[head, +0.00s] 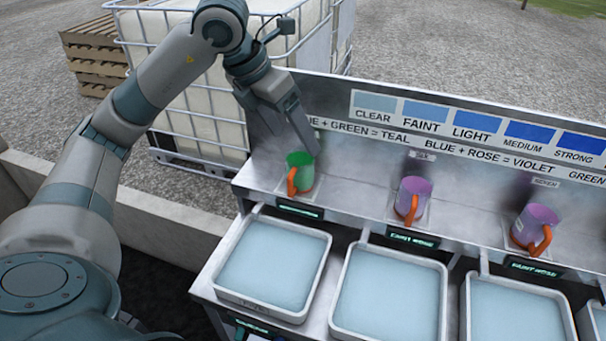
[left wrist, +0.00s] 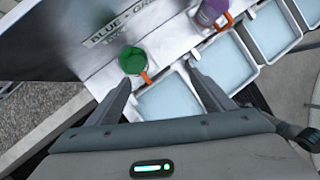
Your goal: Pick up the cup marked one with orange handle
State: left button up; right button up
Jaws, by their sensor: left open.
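A green cup (head: 301,171) with an orange handle stands on the steel shelf at the left. Two purple cups with orange handles stand further right, one in the middle (head: 414,196) and one at the right (head: 534,226). I cannot read a mark "one" on any cup. My left gripper (head: 312,146) is open and empty, just above and behind the green cup. In the left wrist view the green cup (left wrist: 132,60) lies beyond the open fingertips (left wrist: 157,80), nearer the left finger, with its handle towards the right. Part of one purple cup (left wrist: 211,12) shows at the top.
Trays of pale blue liquid (head: 272,263) line the front of the shelf. An upright back panel (head: 330,101) with colour swatches and text stands behind the cups. A caged white tank (head: 200,110) and wooden pallets (head: 95,55) stand behind at the left.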

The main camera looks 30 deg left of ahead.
pick_arm(q)
jog(key=shift+n+y, duration=0.5)
jog(key=shift+y, duration=0.4)
jog(key=a, duration=0.2)
jog(key=a+r, duration=0.1)
jog(key=a, duration=0.1)
jog(key=shift+r, duration=0.1)
jog(key=shift+w, duration=0.1)
jog(key=p, duration=0.4)
send_near(291, 155)
jog(key=d+f, duration=0.3)
jog(key=f, duration=0.2)
jog(key=shift+d+f, duration=0.1)
jog(key=shift+f, duration=0.15)
